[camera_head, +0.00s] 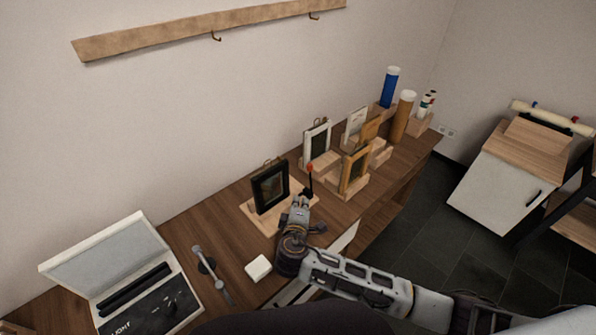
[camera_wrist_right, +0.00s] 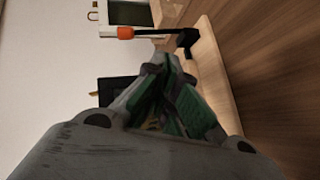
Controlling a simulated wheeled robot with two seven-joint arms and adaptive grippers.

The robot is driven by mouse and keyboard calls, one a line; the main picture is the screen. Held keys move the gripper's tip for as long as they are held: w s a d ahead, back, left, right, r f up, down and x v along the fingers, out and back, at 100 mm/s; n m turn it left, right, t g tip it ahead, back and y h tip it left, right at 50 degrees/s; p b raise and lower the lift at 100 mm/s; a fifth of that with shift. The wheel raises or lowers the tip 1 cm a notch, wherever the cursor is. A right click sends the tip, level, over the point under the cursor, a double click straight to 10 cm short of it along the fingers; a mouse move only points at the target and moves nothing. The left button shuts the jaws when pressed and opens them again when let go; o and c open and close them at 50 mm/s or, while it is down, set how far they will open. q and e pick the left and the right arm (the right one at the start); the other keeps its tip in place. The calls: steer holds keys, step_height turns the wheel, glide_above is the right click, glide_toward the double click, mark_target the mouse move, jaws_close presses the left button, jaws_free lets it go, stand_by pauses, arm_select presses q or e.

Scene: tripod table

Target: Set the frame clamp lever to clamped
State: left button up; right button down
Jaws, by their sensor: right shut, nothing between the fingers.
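A black picture frame (camera_head: 270,187) stands upright on a pale wooden base board (camera_head: 262,222) on the table. The clamp lever (camera_head: 310,180) stands up at the right of the frame, a dark shaft with a red tip. In the right wrist view the lever's orange-red tip (camera_wrist_right: 125,33) and its black foot (camera_wrist_right: 187,42) show just beyond the fingers. My right gripper (camera_head: 304,199) is shut and empty, close to the lever's lower part; I cannot tell whether it touches. Its fingers (camera_wrist_right: 160,66) hide part of the base in the wrist view. My left gripper is out of view.
More frames on stands (camera_head: 354,172) and tubes (camera_head: 403,115) fill the table's far right. A white block (camera_head: 258,268), a grey metal tool (camera_head: 211,270) and an open case (camera_head: 130,275) lie at the left. A wall rail with hooks (camera_head: 210,29) hangs above.

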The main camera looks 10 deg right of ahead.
steer(key=shift+w+a+r+n+t+y, duration=0.1)
steer(key=shift+w+r+n+t, duration=0.25)
steer(key=shift+w+n+t, duration=0.25)
steer(key=shift+w+a+r+n+t+y, duration=0.1)
steer(key=shift+w+r+n+t, duration=0.25)
steer(key=shift+w+n+t, duration=0.25)
steer(key=shift+w+r+n+t+y, duration=0.1)
steer(key=shift+w+r+n+t, duration=0.25)
steer(key=shift+w+n+t, duration=0.25)
steer(key=shift+w, duration=0.1)
steer(key=w+d+p, duration=0.1)
steer(key=w, duration=0.8)
steer(key=shift+w+d+f, duration=0.25)
steer(key=shift+w+d, duration=0.05)
steer(key=shift+d, duration=0.1)
steer(key=shift+f, duration=0.1)
